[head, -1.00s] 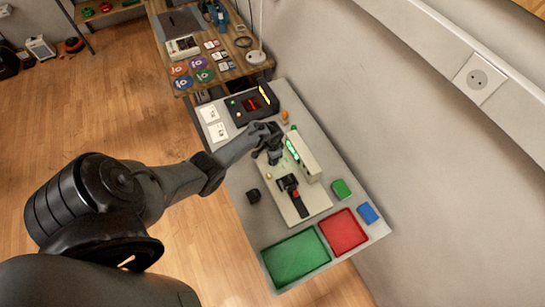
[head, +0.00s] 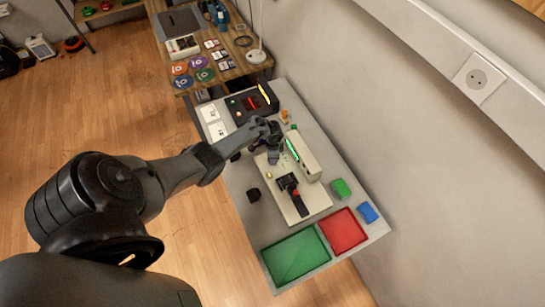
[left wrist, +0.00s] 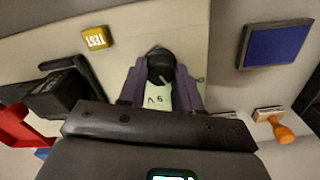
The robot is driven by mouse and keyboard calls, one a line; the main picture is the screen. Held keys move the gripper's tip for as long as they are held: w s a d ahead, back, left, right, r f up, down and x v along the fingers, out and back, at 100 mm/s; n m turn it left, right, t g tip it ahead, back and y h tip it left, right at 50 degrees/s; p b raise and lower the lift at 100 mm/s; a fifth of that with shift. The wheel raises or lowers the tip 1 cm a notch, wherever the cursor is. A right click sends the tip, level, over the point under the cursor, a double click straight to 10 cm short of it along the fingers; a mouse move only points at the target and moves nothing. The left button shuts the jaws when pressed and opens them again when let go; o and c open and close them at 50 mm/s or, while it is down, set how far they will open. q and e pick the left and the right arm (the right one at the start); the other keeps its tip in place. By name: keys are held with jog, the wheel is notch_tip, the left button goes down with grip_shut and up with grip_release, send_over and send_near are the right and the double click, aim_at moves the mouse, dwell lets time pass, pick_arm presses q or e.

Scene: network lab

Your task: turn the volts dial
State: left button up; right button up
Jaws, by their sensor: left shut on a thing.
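The volts dial, a black round knob (left wrist: 161,66) with a pale pointer mark, sits on a cream panel in the left wrist view. A pale label with dark characters lies below it. My left gripper (left wrist: 160,86) has one purple-grey finger on each side of the knob and is shut on it. In the head view the left gripper (head: 273,146) is over the far end of the cream test board (head: 312,203), beside a cream box with a lit green display (head: 292,149). It hides the dial there. My right gripper is in neither view.
A yellow TEST button (left wrist: 97,38), a black fixture (left wrist: 60,95) and an orange-handled stamp (left wrist: 281,130) are near the gripper. A green tray (head: 294,257) and a red tray (head: 343,231) lie at the near end. A wall runs along the right.

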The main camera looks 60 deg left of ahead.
pick_arm(q)
jog(key=o, duration=1)
jog(key=shift+o, duration=0.2)
notch_tip(320, 180, up, 11)
jog(key=p, duration=0.4)
jog(key=shift+s+f+p, duration=0.1)
jog(key=shift+f+p, duration=0.05)
jog(key=shift+p, duration=0.15)
